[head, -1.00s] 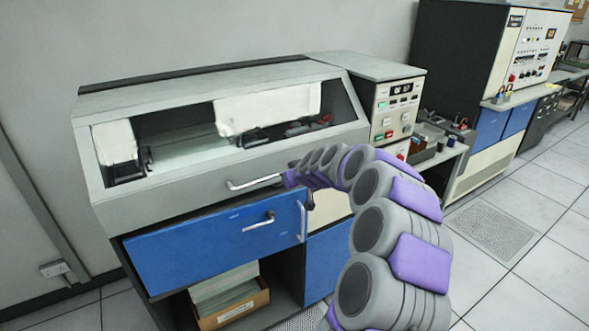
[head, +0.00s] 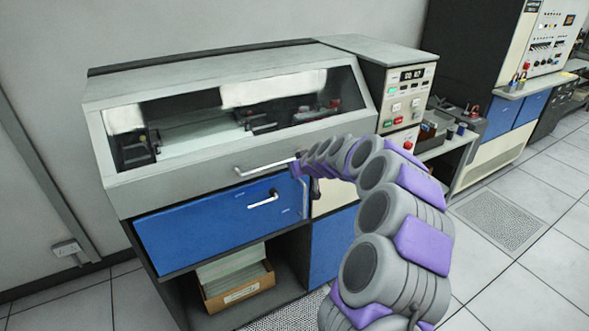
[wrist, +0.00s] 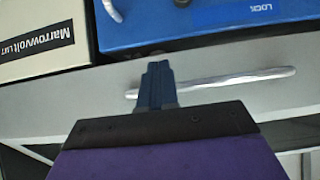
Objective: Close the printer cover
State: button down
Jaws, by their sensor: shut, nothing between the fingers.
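The printer cover (head: 240,165) is a grey sloped lid with a long window on the large machine. It looks down over the printer, but I cannot tell if it sits fully flush. Its silver handle (head: 266,160) runs along the lower front edge. My gripper (head: 301,172) is at the right end of that handle, small and partly hidden by my arm. In the wrist view, my gripper (wrist: 158,72) has its narrow dark fingers together and empty. They overlap the left end of the silver handle (wrist: 225,82); contact is unclear.
A blue panel (head: 200,225) with its own handle lies below the cover. A box of paper (head: 238,287) stands in the open bay underneath. A control panel (head: 404,95) rises right of the cover. Tiled floor (head: 530,230) is open at the right.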

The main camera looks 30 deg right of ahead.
jog(key=p+v, duration=0.3)
jog(key=v, duration=1.3)
jog(key=s+a+n+g+y, duration=0.1)
jog(key=s+a+g, duration=0.1)
jog(key=s+a, duration=0.6)
jog(key=s+a+n+g+y, duration=0.1)
jog(key=s+a+g+y, duration=0.15)
jog(key=a, duration=0.85)
jog(key=s+a+f+g+h, duration=0.1)
jog(key=s+g, duration=0.1)
jog(key=s, duration=0.7)
jog(key=s+a+f+m+g+h, duration=0.1)
jog(key=s+a+f+g, duration=0.1)
jog(key=s, duration=0.8)
jog(key=s+a+f+m+g+h, duration=0.1)
jog(key=s+a+g+h, duration=0.1)
jog(key=s, duration=0.8)
jog(key=shift+f+g, duration=0.2)
jog(key=shift+g, duration=0.55)
jog(key=shift+s, duration=0.1)
